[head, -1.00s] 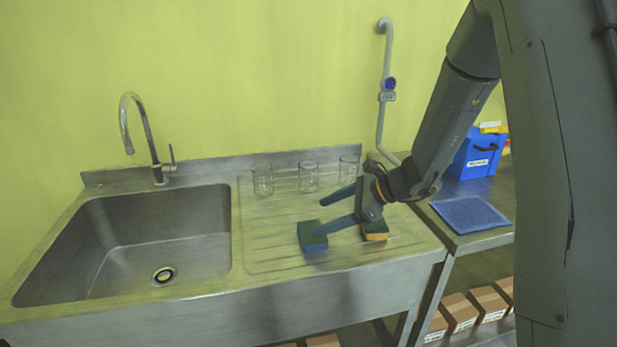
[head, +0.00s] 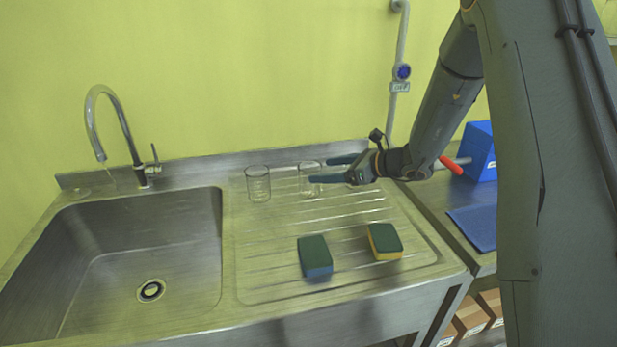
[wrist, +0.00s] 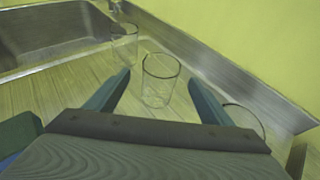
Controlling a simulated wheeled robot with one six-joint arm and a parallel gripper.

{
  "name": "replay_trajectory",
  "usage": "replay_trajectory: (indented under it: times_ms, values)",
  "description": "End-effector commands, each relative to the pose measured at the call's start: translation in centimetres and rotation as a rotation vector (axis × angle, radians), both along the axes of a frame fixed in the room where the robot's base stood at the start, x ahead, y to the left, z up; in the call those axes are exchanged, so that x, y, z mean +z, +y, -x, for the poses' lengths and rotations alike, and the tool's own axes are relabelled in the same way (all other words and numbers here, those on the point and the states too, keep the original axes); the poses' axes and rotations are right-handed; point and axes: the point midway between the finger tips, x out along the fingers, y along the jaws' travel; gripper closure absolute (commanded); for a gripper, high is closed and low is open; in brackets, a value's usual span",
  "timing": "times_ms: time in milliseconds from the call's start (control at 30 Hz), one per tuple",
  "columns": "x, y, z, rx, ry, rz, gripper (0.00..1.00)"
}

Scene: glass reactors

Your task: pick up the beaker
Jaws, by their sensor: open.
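Three clear glass beakers stand upright on the ribbed drainboard (head: 345,217). The left beaker (head: 258,184) stands free near the sink and shows at the upper left of the wrist view (wrist: 124,43). The middle beaker (head: 306,182) is at my fingertips; in the wrist view (wrist: 161,82) it appears in the gap between them. I cannot tell whether it touches a finger. The third beaker (wrist: 246,119) is partly hidden by my right finger in the wrist view and hidden in the head view. My gripper (head: 319,170) is open and empty, pointing left.
Two sponges, one green and blue (head: 315,257) and one green and yellow (head: 384,241), lie on the drainboard's front. The sink (head: 130,250) with its tap (head: 120,130) is left. A steel backsplash runs behind the beakers. A blue box (head: 479,150) stands right.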

Motion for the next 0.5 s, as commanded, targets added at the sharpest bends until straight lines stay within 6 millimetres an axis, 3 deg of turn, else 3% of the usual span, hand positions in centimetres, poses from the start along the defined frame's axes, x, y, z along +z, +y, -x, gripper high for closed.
replay_trajectory:
  times_ms: [500]
  values:
    - [-2.4, 4.0, -2.6, 0.001, 0.002, 0.001, 0.25]
